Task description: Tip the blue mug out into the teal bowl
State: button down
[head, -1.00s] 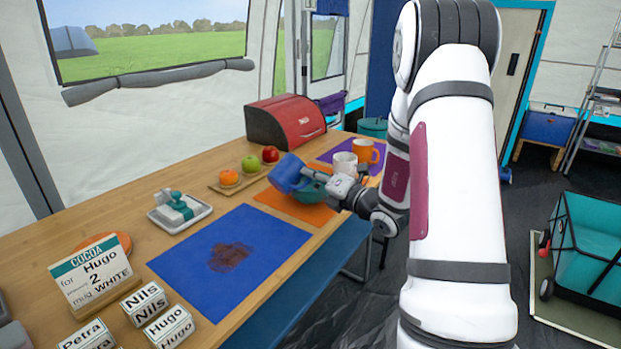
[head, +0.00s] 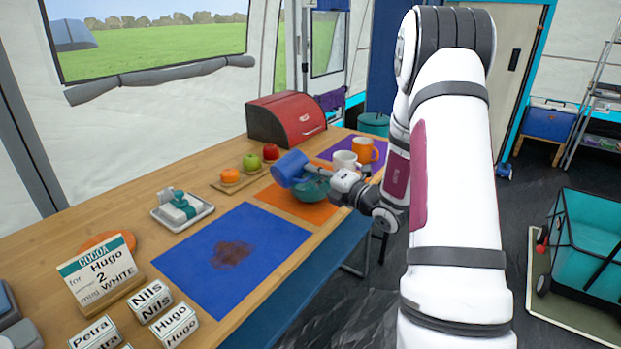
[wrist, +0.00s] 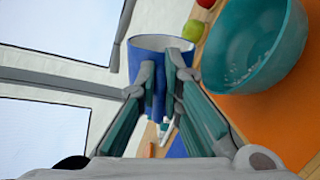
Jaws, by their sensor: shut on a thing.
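The blue mug (head: 291,168) is held tilted above the table at the bowl's left edge in the head view. In the wrist view the mug (wrist: 134,62) shows a pale rim, and its contents cannot be seen. My gripper (wrist: 165,85) is shut on the mug, with a blue part between its fingers. The teal bowl (head: 311,190) stands on the orange mat below my gripper, partly hidden. In the wrist view the bowl (wrist: 290,62) is beside the mug, with small pale flecks inside.
A white mug (head: 345,161) and an orange mug (head: 363,150) stand close behind my gripper. Fruit sits on a board (head: 226,187) to the left. The blue mat (head: 200,260) bears a brown stain. A red bread box (head: 287,119) is at the back.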

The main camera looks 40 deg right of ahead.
jog(key=shift+w+d+r+m+p, duration=0.15)
jog(key=shift+d+m+p, duration=0.2)
jog(key=shift+d+m, duration=0.2)
jog(key=shift+d, duration=0.1)
jog(key=shift+d+f+m+p, duration=0.25)
jog(key=shift+f+m+p, duration=0.4)
jog(key=shift+m, duration=0.4)
jog(key=shift+d+r+m+p, duration=0.2)
jog(key=shift+m+p, duration=0.4)
jog(key=shift+p, duration=0.2)
